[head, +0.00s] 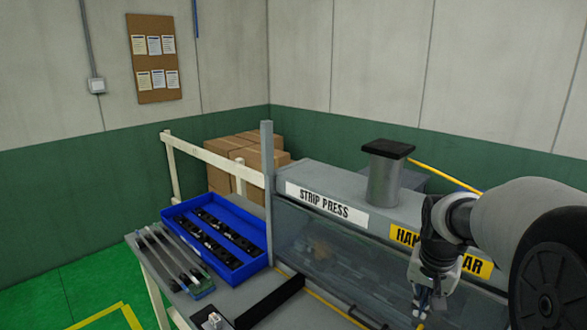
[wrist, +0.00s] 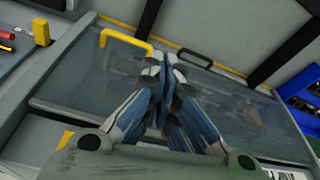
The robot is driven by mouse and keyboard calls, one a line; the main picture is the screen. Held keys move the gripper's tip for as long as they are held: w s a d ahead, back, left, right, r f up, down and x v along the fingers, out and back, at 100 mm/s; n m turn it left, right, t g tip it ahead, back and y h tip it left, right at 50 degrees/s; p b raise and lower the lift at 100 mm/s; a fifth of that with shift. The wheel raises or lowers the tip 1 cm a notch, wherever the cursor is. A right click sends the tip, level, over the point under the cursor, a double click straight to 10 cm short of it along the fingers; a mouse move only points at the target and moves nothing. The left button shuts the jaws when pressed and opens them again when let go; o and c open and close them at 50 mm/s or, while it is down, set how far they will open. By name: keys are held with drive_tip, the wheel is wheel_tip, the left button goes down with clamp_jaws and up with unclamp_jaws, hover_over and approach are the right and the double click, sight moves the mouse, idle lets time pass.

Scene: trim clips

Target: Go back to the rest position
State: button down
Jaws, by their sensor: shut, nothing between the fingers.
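My gripper (head: 424,306) shows at the lower right of the head view, pointing down in front of the strip press (head: 345,192). In the wrist view my gripper (wrist: 165,65) has its blue and grey fingers together, with nothing held between them. Behind the fingers in that view is the press's clear guard panel (wrist: 235,112), with a yellow handle (wrist: 125,40) and a black handle (wrist: 195,58). The gripper appears apart from the panel, though the gap is hard to judge.
A blue tray (head: 262,264) with rows of black parts sits on the table at left. Long strips (head: 172,258) lie beside it. A black bar (head: 270,301) and a small white part (head: 213,321) are near the front. Cardboard boxes (head: 250,150) stand behind a rail.

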drive_tip(key=s+a+f+n+b, duration=0.1)
drive_tip(key=s+a+n+b, duration=0.1)
drive_tip(key=s+a, duration=0.3)
drive_tip(key=s+a+f+n+t+y+b, duration=0.1)
drive_tip(key=s+a+n+b, duration=0.1)
drive_tip(key=s, duration=0.9)
drive_tip(key=s+a+f+n+t+b, duration=0.1)
drive_tip(key=s+a+n+b, duration=0.2)
drive_tip(key=s+a, duration=0.4)
drive_tip(key=shift+s+a+f, duration=0.2)
drive_tip(key=shift+s+a, duration=0.15)
drive_tip(key=shift+s, duration=0.4)
drive_tip(key=shift+d, duration=0.1)
